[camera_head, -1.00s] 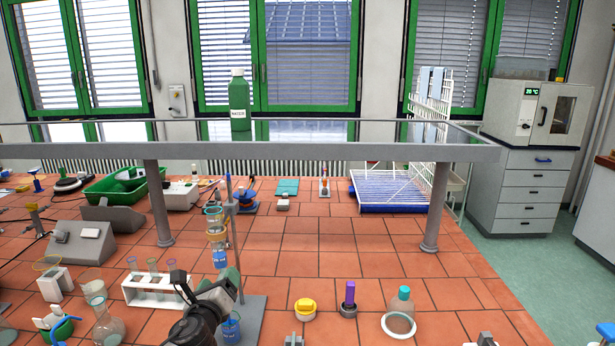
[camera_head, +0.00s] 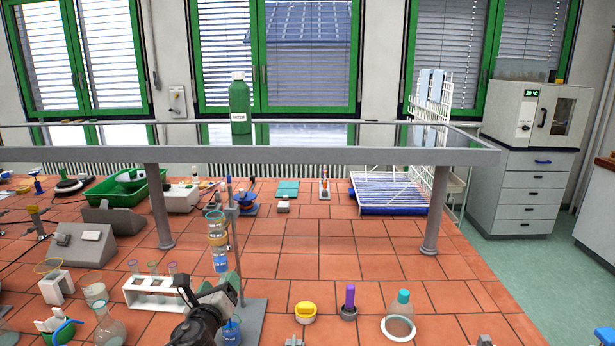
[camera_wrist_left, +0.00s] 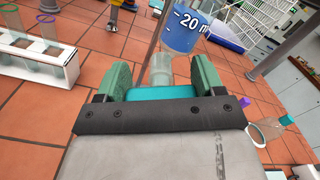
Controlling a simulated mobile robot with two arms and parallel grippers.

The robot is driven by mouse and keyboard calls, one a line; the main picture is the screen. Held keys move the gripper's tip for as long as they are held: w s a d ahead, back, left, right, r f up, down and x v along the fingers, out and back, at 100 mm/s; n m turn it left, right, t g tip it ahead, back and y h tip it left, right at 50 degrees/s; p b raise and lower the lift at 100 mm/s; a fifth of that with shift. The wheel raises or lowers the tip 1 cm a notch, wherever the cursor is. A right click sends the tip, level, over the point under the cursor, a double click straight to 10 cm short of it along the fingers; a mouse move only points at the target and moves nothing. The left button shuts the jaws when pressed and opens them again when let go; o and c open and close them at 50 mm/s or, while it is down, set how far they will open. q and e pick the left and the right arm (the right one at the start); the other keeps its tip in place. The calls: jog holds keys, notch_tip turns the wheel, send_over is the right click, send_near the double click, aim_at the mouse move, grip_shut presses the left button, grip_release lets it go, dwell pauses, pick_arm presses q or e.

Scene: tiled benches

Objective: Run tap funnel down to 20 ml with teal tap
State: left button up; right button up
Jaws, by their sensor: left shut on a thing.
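The tap funnel (camera_head: 220,261) is a clear tube with blue liquid low in it, upright on a stand (camera_head: 233,215). In the left wrist view its lower part (camera_wrist_left: 183,30) shows blue liquid and a white 20 mark; the liquid's top edge is outside that view. The teal tap (camera_wrist_left: 160,92) is between the green finger pads of my left gripper (camera_wrist_left: 161,85), which is shut on it. In the head view my left gripper (camera_head: 228,287) hides the tap. A beaker (camera_head: 231,330) with blue liquid stands below, partly covered by the gripper. My right gripper is not in view.
A white test tube rack (camera_head: 152,303) and a flask (camera_head: 109,330) stand left of my left arm. A yellow-topped item (camera_head: 305,310), a purple-topped item (camera_head: 349,299) and a teal-stoppered flask (camera_head: 402,312) stand to the right.

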pick_arm(q)
jog(key=shift+a, duration=0.1)
jog(key=shift+w+r+n, duration=0.1)
jog(key=shift+n, duration=0.3)
jog(key=shift+r, duration=0.1)
jog(key=m+p, duration=0.2)
jog(key=m, duration=0.1)
jog(key=m+p, duration=0.1)
jog(key=shift+r+m+p, duration=0.3)
jog(key=shift+p, duration=0.05)
jog(key=shift+f+m+p, duration=0.25)
jog(key=shift+m+p, duration=0.1)
jog(key=shift+m, duration=0.55)
jog(key=shift+f, duration=0.1)
jog(key=o, duration=1.1)
jog(key=shift+f, duration=0.1)
